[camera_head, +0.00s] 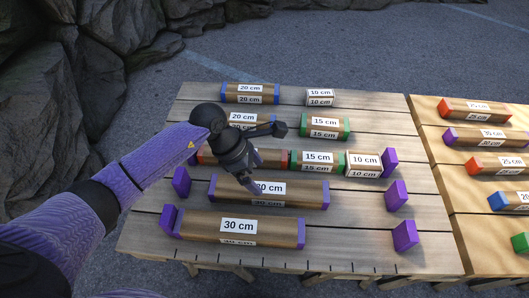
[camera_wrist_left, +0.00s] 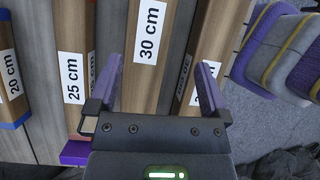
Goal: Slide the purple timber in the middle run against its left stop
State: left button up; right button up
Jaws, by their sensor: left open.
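The purple-ended timber (camera_head: 290,192) of the middle run, marked 30 cm, lies lengthwise on the near table. Its left end is apart from the purple left stop (camera_head: 181,182), with a gap of bare boards between them. The purple right stop (camera_head: 396,195) stands farther off beyond its other end. My left gripper (camera_head: 256,188) is open over the timber, left of its middle. In the left wrist view its fingers (camera_wrist_left: 158,85) are on either side of the timber (camera_wrist_left: 150,45); contact cannot be told. My right gripper is not in view.
Behind, a run holds red-ended, green-ended (camera_head: 317,161) and 10 cm (camera_head: 363,164) timbers. In front, another 30 cm timber (camera_head: 240,228) lies by its left stop (camera_head: 168,218). Loose timbers lie at the back. A second table (camera_head: 440,180) stands at right.

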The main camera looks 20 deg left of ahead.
aim_at(267, 187)
pick_arm(q)
jog(key=shift+w+a+r+m+y, duration=0.15)
jog(key=shift+w+a+m+y, duration=0.35)
jog(key=shift+w+a, duration=0.05)
jog(key=shift+s, duration=0.1)
jog(key=b+x, duration=0.4)
jog(key=x, duration=0.5)
jog(key=shift+d, duration=0.1)
jog(key=shift+d+f+b, duration=0.2)
jog(key=shift+f+b, duration=0.2)
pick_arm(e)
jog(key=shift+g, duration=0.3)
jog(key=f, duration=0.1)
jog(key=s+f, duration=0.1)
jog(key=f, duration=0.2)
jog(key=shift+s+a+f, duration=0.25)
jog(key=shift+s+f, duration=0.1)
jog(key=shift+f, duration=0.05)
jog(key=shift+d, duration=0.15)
pick_arm(q)
jog(key=c, duration=0.6)
grip_shut()
jog(key=shift+a, duration=0.15)
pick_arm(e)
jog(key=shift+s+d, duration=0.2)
